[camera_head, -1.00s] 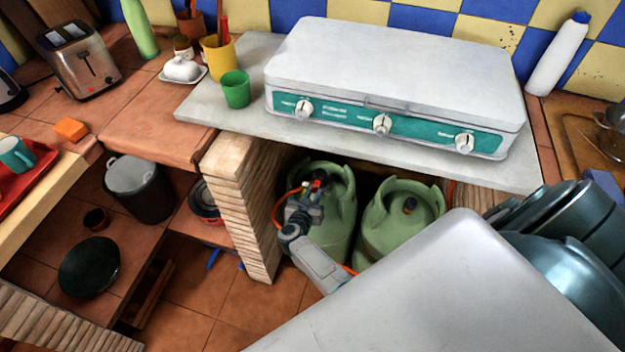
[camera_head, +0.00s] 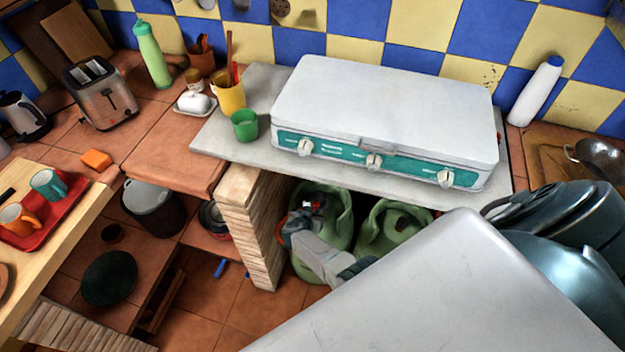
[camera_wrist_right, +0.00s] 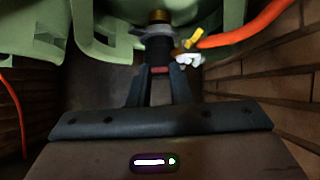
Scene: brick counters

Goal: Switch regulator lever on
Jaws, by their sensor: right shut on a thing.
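The green gas bottle (camera_head: 339,222) stands under the counter, beside the brick pillar. The regulator (camera_wrist_right: 158,47) is dark, on a brass fitting at the bottle's top, with an orange hose and a small yellow part on its right in the wrist view. A dark lever with a red patch (camera_wrist_right: 159,70) points toward me. My right gripper (camera_wrist_right: 160,88) is shut on this lever; its fingers lie on both sides. In the head view my right gripper (camera_head: 303,222) reaches in at the bottle's top and hides much of the regulator. My left gripper is not in view.
A second green bottle (camera_head: 392,228) stands close on the right. The brick pillar (camera_head: 252,225) bounds the space on the left. The countertop (camera_head: 225,142) with the white stove (camera_head: 385,105) lies above. Brick wall (camera_wrist_right: 280,85) is close at right in the wrist view.

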